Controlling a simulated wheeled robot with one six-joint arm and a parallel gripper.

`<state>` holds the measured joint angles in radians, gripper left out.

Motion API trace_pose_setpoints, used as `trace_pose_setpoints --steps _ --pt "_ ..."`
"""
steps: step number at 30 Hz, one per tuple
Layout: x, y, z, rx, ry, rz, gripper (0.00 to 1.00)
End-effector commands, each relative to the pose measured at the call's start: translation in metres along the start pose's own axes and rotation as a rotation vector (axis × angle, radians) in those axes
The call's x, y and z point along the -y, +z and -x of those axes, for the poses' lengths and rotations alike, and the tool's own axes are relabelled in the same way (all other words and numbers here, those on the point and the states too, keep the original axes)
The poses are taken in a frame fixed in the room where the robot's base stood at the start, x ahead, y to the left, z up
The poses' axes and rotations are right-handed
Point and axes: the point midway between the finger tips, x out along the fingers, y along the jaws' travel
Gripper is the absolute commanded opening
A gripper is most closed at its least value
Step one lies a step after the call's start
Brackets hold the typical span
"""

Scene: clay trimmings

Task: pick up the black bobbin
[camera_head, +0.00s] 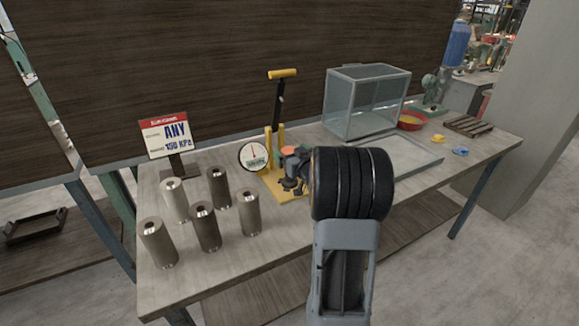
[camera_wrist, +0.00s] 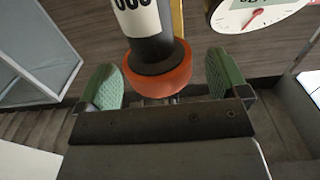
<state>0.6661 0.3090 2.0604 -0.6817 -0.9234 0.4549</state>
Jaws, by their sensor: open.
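I see no thing that is clearly a black bobbin. My gripper (camera_wrist: 161,78) is open, its green pads apart on either side of a dark cylinder (camera_wrist: 150,48) with a white marked band and an orange collar (camera_wrist: 158,80). I cannot tell whether the pads touch it. In the head view an orange-topped thing (camera_head: 295,150) stands by the hand pump, and my arm partly hides that spot. Several grey-brown cylinders with holes in their tops, one of them (camera_head: 205,227), stand upright at the left of the table.
The yellow and black hand pump (camera_head: 279,108) stands mid-table beside a round gauge (camera_head: 253,155). A sign (camera_head: 165,134) is at the back left.

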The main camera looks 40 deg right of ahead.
Motion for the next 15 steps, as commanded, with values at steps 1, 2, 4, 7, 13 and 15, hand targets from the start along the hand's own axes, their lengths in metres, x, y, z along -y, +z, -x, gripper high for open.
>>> trace_pose_setpoints --steps 1,2,4,7,13,15 --pt "0.0000 0.0000 -0.0055 0.000 0.000 -0.001 0.93" --pt "0.0001 -0.0001 -0.0078 0.000 0.000 -0.001 0.93" --pt "0.0003 0.0001 -0.0116 0.000 0.000 0.000 0.93" --pt "0.0001 0.0003 -0.0137 0.000 0.000 0.000 0.93" --pt "0.0000 0.0003 -0.0134 0.000 0.001 0.000 0.91" --pt "0.0000 0.0002 -0.0133 0.000 0.001 0.000 0.84"
